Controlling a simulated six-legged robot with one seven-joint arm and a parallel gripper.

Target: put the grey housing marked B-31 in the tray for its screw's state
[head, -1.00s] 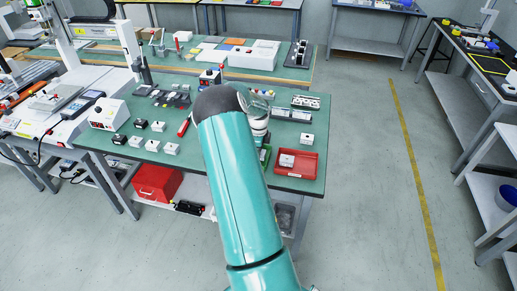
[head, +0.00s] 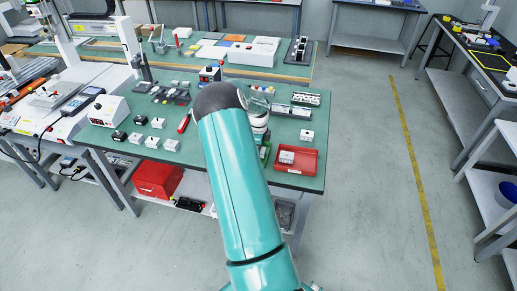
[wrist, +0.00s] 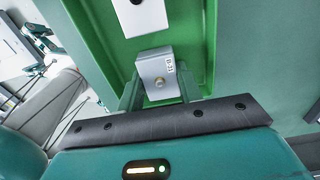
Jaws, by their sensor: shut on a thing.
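My gripper (wrist: 160,92) is shut on a small grey housing (wrist: 152,68) with a brass-coloured screw head on its near face. Its label shows in the wrist view, but the characters are too small to read surely. The housing is over or inside the green tray (wrist: 207,45); I cannot tell whether it touches the floor. In the head view my arm hides the gripper and most of the green tray (head: 265,153). The red tray (head: 310,170) stands just right of it, with a light housing (head: 287,157) inside.
A white block or card (wrist: 140,17) shows at the green tray's far part. Several housings (head: 152,142) stand on the left of the green bench (head: 210,165). A lone housing (head: 306,135) is behind the red tray. A red screwdriver-like tool (head: 184,123) lies left of my arm.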

